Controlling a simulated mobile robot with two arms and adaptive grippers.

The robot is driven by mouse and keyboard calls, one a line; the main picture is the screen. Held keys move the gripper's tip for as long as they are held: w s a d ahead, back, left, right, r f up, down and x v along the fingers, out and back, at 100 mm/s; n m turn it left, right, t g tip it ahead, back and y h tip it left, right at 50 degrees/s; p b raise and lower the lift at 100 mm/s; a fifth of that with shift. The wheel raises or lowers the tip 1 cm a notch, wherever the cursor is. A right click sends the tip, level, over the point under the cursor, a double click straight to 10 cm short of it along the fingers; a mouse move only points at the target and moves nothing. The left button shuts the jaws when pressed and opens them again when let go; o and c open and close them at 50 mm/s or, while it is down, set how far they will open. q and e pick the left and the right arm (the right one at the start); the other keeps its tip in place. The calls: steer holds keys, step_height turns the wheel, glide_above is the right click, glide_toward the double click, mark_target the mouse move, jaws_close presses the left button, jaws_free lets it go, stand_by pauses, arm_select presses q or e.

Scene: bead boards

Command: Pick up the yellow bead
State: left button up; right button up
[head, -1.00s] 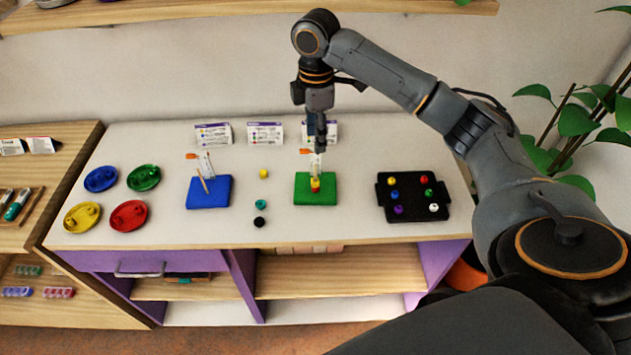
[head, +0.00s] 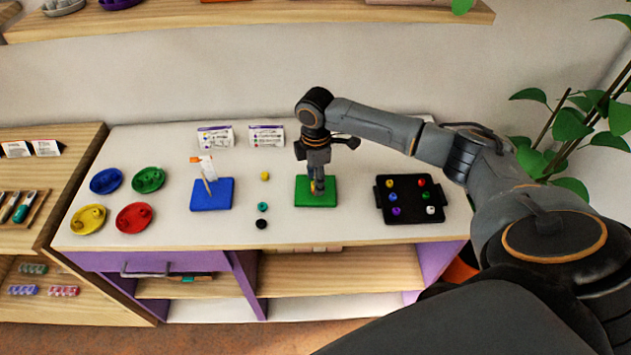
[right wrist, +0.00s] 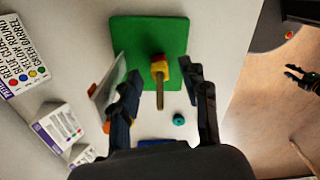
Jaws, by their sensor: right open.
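My right gripper (head: 317,190) is low over the green board (head: 327,203). In the right wrist view its open fingers (right wrist: 160,84) stand on either side of a peg on the green board (right wrist: 130,40). A yellow bead (right wrist: 158,60) and a red bead (right wrist: 163,73) are on this peg, and neither is gripped. In the head view the gripper mostly hides them. Another yellow bead (head: 264,176) lies loose on the table, left of the green board. A third yellow bead (head: 389,184) is on the black tray. A small dark gripper, seemingly my left (right wrist: 298,78), shows above the floor.
A teal bead (head: 262,207) and a black bead (head: 261,224) lie loose between the boards. The blue board (head: 212,203) has its own peg and card. A card (right wrist: 108,85) stands close to my right gripper's left finger. Dishes and the black tray (head: 412,215) flank the boards.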

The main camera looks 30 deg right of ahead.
steer(key=shift+f, duration=0.3)
steer(key=c, duration=0.7)
steer(key=shift+r, duration=0.1)
steer(key=shift+c, duration=0.2)
step_height(320, 180, up, 10)
steer(key=shift+b, duration=1.05)
